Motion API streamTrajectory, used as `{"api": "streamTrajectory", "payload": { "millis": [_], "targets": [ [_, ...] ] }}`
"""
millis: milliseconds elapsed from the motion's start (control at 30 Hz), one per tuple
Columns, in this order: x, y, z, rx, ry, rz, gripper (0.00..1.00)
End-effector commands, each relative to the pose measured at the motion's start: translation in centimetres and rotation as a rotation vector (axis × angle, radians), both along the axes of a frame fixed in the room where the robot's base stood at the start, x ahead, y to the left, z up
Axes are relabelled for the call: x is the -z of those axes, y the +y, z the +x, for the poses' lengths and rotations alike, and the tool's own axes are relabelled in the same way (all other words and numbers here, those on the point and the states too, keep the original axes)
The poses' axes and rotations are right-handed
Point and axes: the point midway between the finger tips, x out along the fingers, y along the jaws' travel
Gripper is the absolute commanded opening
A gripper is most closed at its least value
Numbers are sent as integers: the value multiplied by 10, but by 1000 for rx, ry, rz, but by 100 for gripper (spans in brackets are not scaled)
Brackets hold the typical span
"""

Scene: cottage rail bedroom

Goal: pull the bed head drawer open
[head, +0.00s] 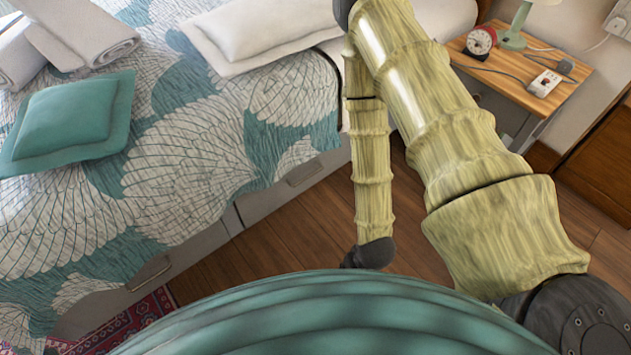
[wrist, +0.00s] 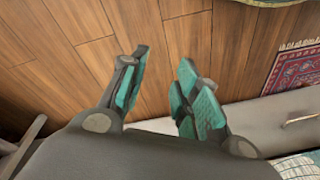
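The bed head drawer (head: 275,194) is a pale grey front under the bed, at the pillow end, with a recessed handle (head: 303,173); it looks shut. My arm crosses the head view just right of it and hides part of the bed's side. My gripper (wrist: 164,65) shows only in the wrist view, with its two teal-padded fingers apart and nothing between them. The fingers point over the wooden floor. A grey drawer front (wrist: 262,117) with a handle (wrist: 300,121) lies to their right, apart from them; which drawer this is, I cannot tell.
A second drawer with a handle (head: 149,274) lies at lower left, above a red patterned rug (head: 128,318). A bedside table (head: 492,82) with a clock and lamp stands at upper right. Wooden floor (head: 290,245) is clear beside the bed.

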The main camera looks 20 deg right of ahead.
Motion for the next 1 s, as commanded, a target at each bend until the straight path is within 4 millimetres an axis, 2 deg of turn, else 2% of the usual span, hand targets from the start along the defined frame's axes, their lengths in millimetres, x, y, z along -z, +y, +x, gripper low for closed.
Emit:
{"api": "streamTrajectory", "payload": {
  "millis": [33, 100, 233, 400, 600, 700, 800, 1000],
  "targets": [
    [28, 4, 21, 51, -51, 38, 31],
    [46, 10, 52, 126, -124, 99, 31],
    [73, 17, 108, 269, -255, 226, 31],
    [95, 18, 179, 448, -415, 415, 31],
    [107, 4, 254, 634, -580, 665, 31],
    [107, -7, 285, 706, -647, 792, 31],
    [104, -19, 307, 760, -699, 902, 31],
    [96, -34, 329, 814, -750, 1037, 31]
  ]
}}
